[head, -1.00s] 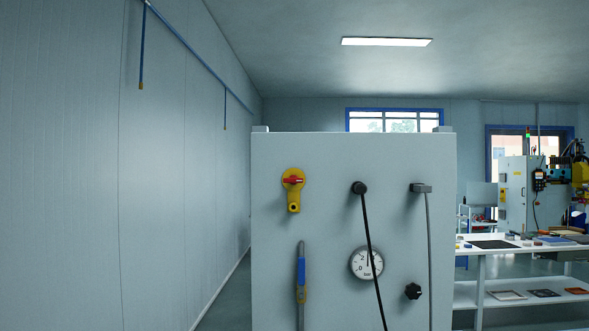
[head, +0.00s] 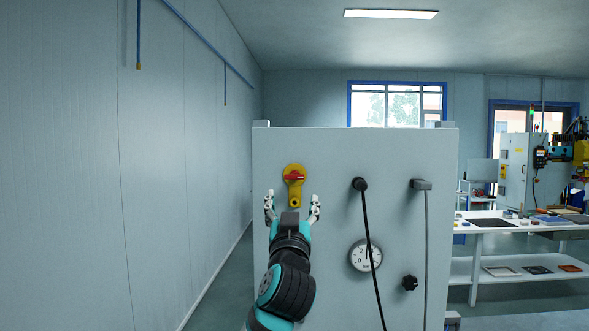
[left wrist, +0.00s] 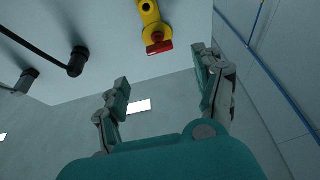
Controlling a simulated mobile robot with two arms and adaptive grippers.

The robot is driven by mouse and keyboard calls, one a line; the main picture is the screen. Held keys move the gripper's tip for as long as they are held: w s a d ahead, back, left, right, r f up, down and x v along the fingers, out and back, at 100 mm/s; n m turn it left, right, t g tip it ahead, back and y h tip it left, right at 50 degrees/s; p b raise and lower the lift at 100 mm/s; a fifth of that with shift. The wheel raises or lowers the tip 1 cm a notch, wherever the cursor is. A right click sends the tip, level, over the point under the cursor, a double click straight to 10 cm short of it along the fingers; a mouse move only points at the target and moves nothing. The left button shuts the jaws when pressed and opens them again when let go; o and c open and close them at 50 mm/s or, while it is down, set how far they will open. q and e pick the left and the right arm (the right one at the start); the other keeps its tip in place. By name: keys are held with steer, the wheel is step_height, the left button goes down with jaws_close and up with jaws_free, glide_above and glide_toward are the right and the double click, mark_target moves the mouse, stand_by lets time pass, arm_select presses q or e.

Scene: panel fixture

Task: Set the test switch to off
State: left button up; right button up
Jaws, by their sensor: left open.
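A yellow rotary switch with a red handle (head: 293,176) is on the upper left of the grey panel (head: 345,150); no label is readable, but it appears to be the test switch. Its red handle lies roughly horizontal, and a yellow tab hangs below it. My left gripper (head: 292,203) is open and empty in front of the panel, its fingers spread to either side of the tab's lower end, below the handle. In the left wrist view the red handle (left wrist: 159,47) shows beyond the open fingers (left wrist: 163,75), apart from them. My right gripper is not in view.
A black cable plug (head: 360,184) and a grey plug (head: 421,185) sit right of the switch, with cables hanging down. A gauge (head: 365,256) and black knob (head: 410,283) are lower. A white workbench (head: 480,222) stands at right. My arm hides the panel's lower left.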

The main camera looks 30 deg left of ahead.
mark_target(294, 177)
arm_select(q)
steer(key=p+x, duration=0.5)
steer(key=x, duration=0.6)
steer(key=shift+w+r, duration=0.1)
steer(key=shift+w+a, duration=0.25)
steer(key=shift+w, duration=0.05)
